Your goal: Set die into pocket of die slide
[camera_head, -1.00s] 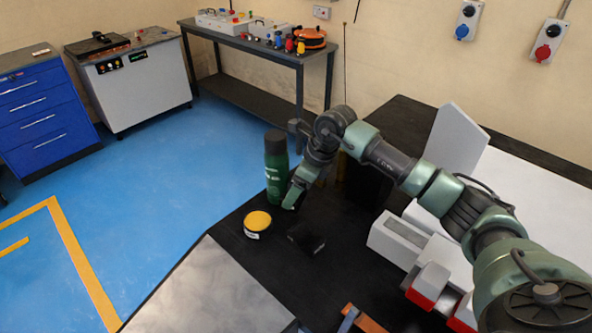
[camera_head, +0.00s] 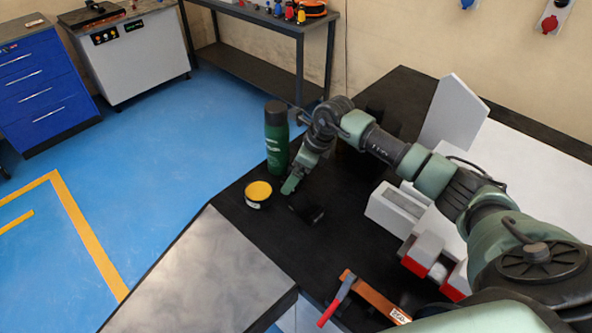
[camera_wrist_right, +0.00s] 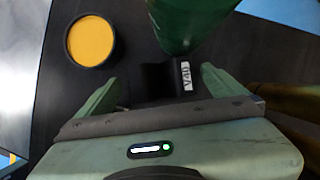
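The die appears to be the small black block (camera_head: 306,207) on the dark bench top. In the right wrist view it is the dark block with a white "V40" label (camera_wrist_right: 185,76). My right gripper (camera_head: 296,181) is just behind and above it in the head view. In the right wrist view the green fingers (camera_wrist_right: 162,84) are spread, with the block ahead and between them, not gripped. A light grey machine part with a long recessed slot (camera_head: 404,201), possibly the die slide, is to the right. My left gripper is not in view.
A yellow-topped round tin (camera_head: 258,194) stands close left of the block. A green bottle (camera_head: 277,150) stands behind it. A red-handled tool with an orange bar (camera_head: 373,296) lies at the front. A bare metal sheet surface (camera_head: 215,280) is at front left.

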